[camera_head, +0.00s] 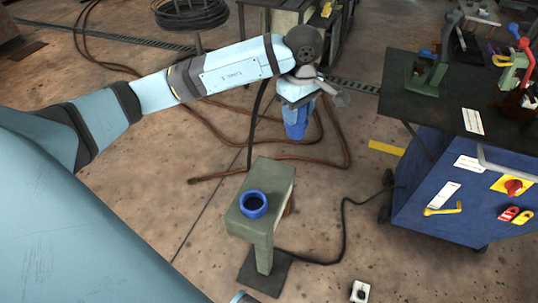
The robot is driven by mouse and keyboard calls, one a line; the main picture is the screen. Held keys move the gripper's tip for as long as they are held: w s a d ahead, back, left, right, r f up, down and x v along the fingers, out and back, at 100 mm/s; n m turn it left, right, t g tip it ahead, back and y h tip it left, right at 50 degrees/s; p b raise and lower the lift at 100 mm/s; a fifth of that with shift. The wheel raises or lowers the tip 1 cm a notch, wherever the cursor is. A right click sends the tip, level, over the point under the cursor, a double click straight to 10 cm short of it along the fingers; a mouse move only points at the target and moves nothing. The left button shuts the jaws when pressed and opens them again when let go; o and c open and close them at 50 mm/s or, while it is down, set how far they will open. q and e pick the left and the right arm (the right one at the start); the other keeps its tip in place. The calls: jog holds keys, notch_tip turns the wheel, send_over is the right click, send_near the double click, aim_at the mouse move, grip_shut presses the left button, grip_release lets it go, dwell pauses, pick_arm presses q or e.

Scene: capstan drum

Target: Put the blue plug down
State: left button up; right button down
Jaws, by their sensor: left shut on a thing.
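My left arm reaches in from the left, and my left gripper (298,104) points down at the upper middle of the head view. It is shut on the blue plug (296,128), which hangs below it in the air. The fingertips are small and partly merge with the plug. A blue ring (253,204) with a dark opening sits on top of a grey-green stand (277,185), lower and to the left of the plug. The plug is apart from the ring. My right gripper does not show.
A blue cabinet (430,185) with a dark top stands on the right. Brown hoses (335,155) lie on the floor behind the stand, and a black cable (343,225) runs towards the cabinet. A small white box (360,292) lies at the bottom. Open floor surrounds the stand.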

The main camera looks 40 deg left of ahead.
pick_arm(q)
jog(key=s+a+r+n, duration=0.3)
jog(key=n, duration=1.3)
jog(key=n+b, duration=0.1)
jog(key=n, duration=0.5)
send_over(270, 174)
notch_tip(270, 174, down, 18)
jog(key=shift+f, duration=0.25)
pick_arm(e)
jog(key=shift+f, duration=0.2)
pick_arm(q)
jog(key=shift+f, duration=0.1)
jog(key=o, duration=1)
jog(key=shift+o, duration=0.2)
notch_tip(270, 174, up, 12)
jog(key=shift+p, duration=0.35)
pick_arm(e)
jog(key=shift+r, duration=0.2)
